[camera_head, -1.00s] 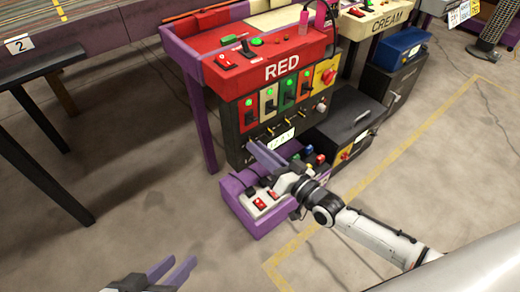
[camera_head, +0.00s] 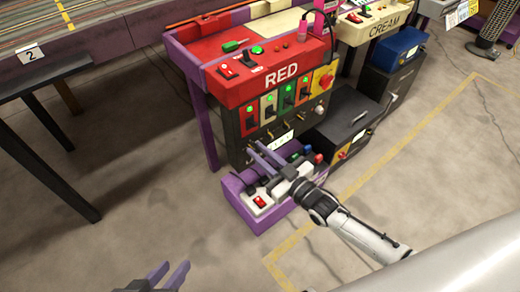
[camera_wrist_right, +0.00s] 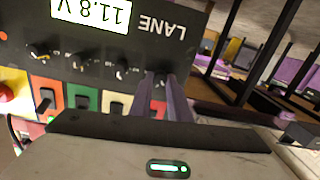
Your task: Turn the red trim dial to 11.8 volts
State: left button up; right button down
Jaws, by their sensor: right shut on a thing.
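The right gripper (camera_head: 253,146) reaches the lower front of the black panel under the red RED box (camera_head: 282,72). In the wrist view its purple fingers (camera_wrist_right: 160,76) are shut at the end knob of the row, beneath the red switch plate. The red trim dial is mostly hidden between the fingertips, so I cannot see its pointer. The voltage display (camera_wrist_right: 92,12) appears upside down in the wrist view and reads 11.8 V. In the head view the display (camera_head: 281,140) is too small to read. My left gripper (camera_head: 176,268) is open and empty at the bottom edge.
Several other black knobs (camera_wrist_right: 80,61) stand in the same row. A black case (camera_head: 350,118) stands to the right.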

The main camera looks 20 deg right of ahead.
pick_arm(q)
jog(key=shift+s+a+r, duration=0.1)
jog(key=shift+a+r, duration=0.1)
pick_arm(e)
jog(key=shift+n, duration=0.6)
jog(key=c, duration=1.7)
grip_release()
jog(key=shift+o, duration=0.2)
